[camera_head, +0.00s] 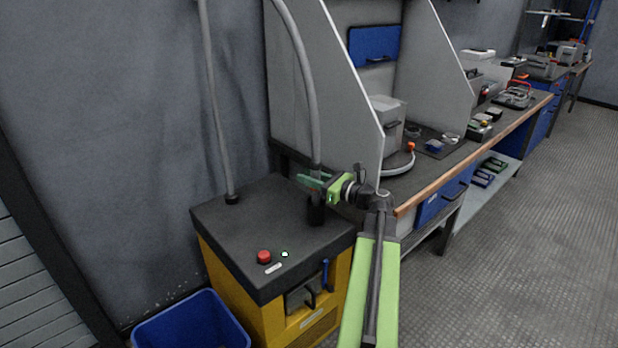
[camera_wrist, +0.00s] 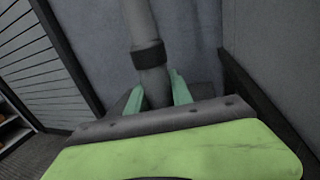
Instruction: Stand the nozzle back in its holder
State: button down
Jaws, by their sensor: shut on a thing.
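The nozzle (camera_wrist: 153,82) is a grey tube end with a dark collar, joined to a grey hose (camera_head: 309,95) that arcs down from above. My gripper (camera_head: 312,180) is shut on the nozzle; in the wrist view its two green fingers (camera_wrist: 160,92) stand on either side of it. The nozzle looks upright in the head view. A dark upright holder (camera_head: 316,212) stands on the black top of the yellow cabinet, directly below my gripper. My fingers partly cover the nozzle, and I cannot tell whether its lower end is inside the holder.
A grey partition (camera_head: 335,75) stands close behind. A blue bin (camera_head: 190,322) is at front left; a workbench (camera_head: 440,170) extends right.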

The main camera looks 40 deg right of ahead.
jog(key=c, duration=1.1)
grip_release()
jog(key=shift+o, duration=0.2)
jog(key=s+d, duration=0.3)
jog(key=s, duration=1.4)
jog(key=shift+d, duration=0.15)
